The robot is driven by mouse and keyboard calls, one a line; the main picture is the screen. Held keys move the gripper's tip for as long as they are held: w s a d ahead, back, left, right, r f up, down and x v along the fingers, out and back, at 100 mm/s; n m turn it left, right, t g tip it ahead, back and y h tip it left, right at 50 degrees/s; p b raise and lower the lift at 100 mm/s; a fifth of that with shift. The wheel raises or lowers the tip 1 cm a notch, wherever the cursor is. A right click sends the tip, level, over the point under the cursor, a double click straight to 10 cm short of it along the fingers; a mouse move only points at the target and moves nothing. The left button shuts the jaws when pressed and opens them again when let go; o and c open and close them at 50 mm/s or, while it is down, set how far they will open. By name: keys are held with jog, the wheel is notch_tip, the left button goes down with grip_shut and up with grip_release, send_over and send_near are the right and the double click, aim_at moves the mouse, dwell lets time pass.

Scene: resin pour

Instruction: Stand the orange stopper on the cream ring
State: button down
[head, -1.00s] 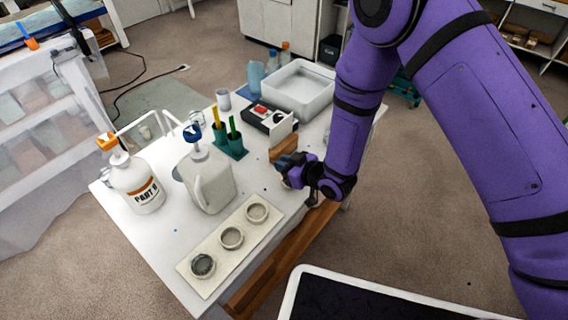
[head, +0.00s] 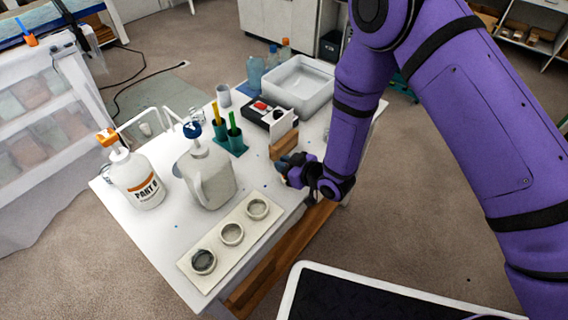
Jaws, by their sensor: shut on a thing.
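My gripper (head: 284,169) is over the right side of the white table, close to a brown wooden block. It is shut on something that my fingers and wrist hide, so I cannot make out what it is. I see no loose orange stopper on the table. I cannot tell which is the cream ring. My gripper is apart from them, to the right and farther back.
On the white table (head: 160,225), a pump jug (head: 207,178) and a PART B bottle (head: 137,182) stand left, behind the cream board (head: 217,268). A teal holder (head: 236,145), brown block (head: 284,146), red-buttoned device (head: 258,116) and white tub (head: 297,88) stand farther back.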

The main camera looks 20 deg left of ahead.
jog(key=shift+f, duration=0.45)
dwell(0.5)
jog(key=c, duration=1)
grip_release()
jog(key=shift+s+d+r, duration=0.65)
jog(key=shift+d+r, duration=0.85)
jog(key=shift+d, duration=0.05)
jog(key=shift+s+d+r, duration=0.6)
jog(key=shift+d+r, duration=0.85)
jog(key=shift+d, duration=0.15)
jog(key=shift+s+d+r, duration=0.65)
jog(key=shift+d+r, duration=0.85)
jog(key=shift+d, duration=0.05)
